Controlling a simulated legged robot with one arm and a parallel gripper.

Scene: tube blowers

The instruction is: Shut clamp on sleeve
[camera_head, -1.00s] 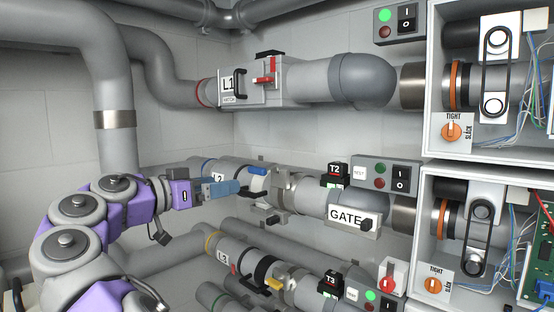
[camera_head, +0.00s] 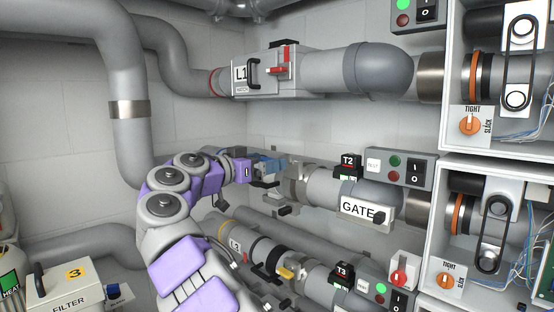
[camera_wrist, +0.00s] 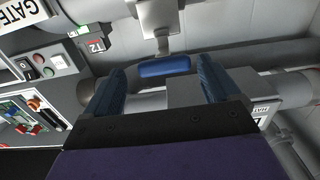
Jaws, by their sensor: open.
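The clamp shows in the wrist view as a pale metal bracket (camera_wrist: 160,20) with a blue handle (camera_wrist: 165,68) at its end. My gripper (camera_wrist: 162,64) is open, with one blue finger to each side of the handle. I cannot tell whether the fingers touch it. In the head view my gripper (camera_head: 268,166) reaches the middle pipe line from the left, beside the metal clamp band (camera_head: 297,182). The blue handle and much of the sleeve are hidden behind my gripper and arm there.
The upper line has an L1 box (camera_head: 270,72) with a red lever. The GATE plate (camera_head: 366,211) and T2 block (camera_head: 348,164) are right of the clamp. The lower L3 line (camera_head: 236,245) runs below my arm. A filter box (camera_head: 65,287) stands at lower left.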

